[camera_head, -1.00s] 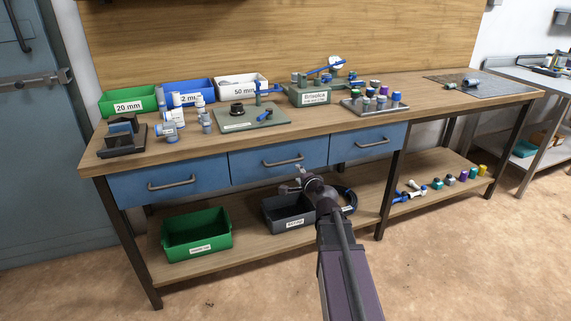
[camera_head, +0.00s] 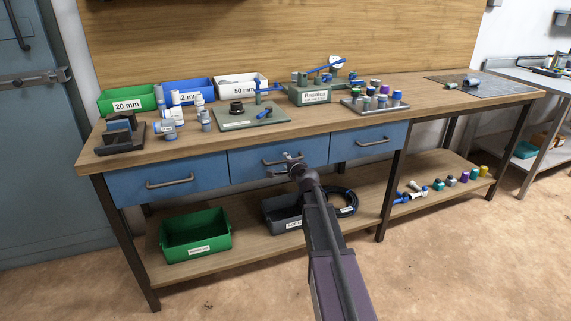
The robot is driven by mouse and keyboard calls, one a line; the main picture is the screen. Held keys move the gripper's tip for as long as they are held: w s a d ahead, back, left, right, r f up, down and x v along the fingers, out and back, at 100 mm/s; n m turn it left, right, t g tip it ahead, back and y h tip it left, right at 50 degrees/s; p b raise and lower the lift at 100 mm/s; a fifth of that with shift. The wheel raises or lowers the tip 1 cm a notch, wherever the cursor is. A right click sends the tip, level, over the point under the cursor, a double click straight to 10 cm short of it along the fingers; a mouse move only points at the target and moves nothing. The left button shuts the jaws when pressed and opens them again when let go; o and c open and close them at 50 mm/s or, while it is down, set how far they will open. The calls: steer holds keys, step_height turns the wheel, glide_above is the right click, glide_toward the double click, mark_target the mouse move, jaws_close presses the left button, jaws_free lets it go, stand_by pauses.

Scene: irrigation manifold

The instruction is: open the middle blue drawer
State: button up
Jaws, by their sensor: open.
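The middle blue drawer (camera_head: 246,165) is under the front edge of the workbench, between two other blue drawers. It looks closed, with its front in line with its neighbours. Its grey bar handle (camera_head: 272,162) runs across the front, and its right part is partly covered by my gripper. My gripper (camera_head: 288,158) is open at the handle, in front of the drawer's right half. I cannot tell from this view whether the fingers are around the handle or touching it.
The left drawer (camera_head: 135,186) and right drawer (camera_head: 345,146) are closed. On the lower shelf stand a green bin (camera_head: 197,233) and a dark grey bin (camera_head: 283,212). Bins, fittings and plates fill the left and middle of the bench top (camera_head: 423,100). The floor in front is clear.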

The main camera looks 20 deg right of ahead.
steer(key=shift+w+f, duration=0.1)
steer(key=shift+w, duration=0.45)
steer(key=shift+c, duration=0.2)
jaws_close()
steer(key=shift+s, duration=0.1)
